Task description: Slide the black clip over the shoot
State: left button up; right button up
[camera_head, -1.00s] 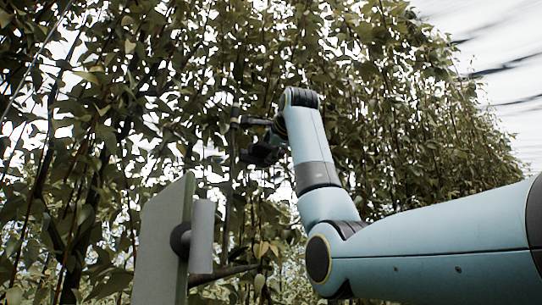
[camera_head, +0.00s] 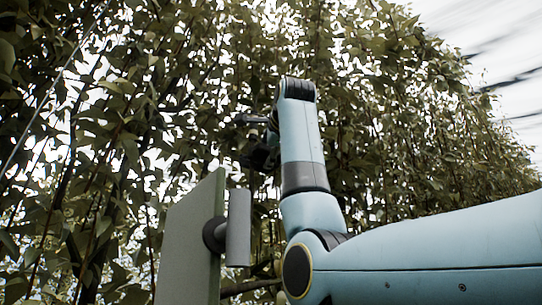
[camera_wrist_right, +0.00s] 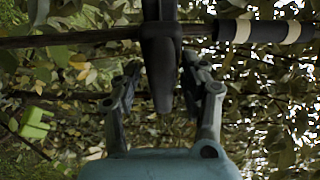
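My right gripper (camera_wrist_right: 162,88) shows in the right wrist view with its two dark fingers spread apart. The black clip (camera_wrist_right: 161,50) is between them, its narrow end pointing down into the gap. I see space between the clip and the left finger; whether the right finger touches it is unclear. The clip crosses a dark, roughly horizontal shoot (camera_wrist_right: 80,37); whether it encloses it or only lies in front cannot be told. In the head view the right gripper (camera_head: 258,150) is a small dark shape against the leaves, and the clip cannot be made out. My left gripper is not in view.
A black cylinder with pale bands (camera_wrist_right: 264,31) lies right of the clip. A bright green object (camera_wrist_right: 36,122) is at left. In the head view a pale green panel (camera_head: 188,245) stands left of my right arm. Dense foliage (camera_head: 380,110) fills the background.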

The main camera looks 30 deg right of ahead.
jog(key=v, duration=1.2)
dwell(0.5)
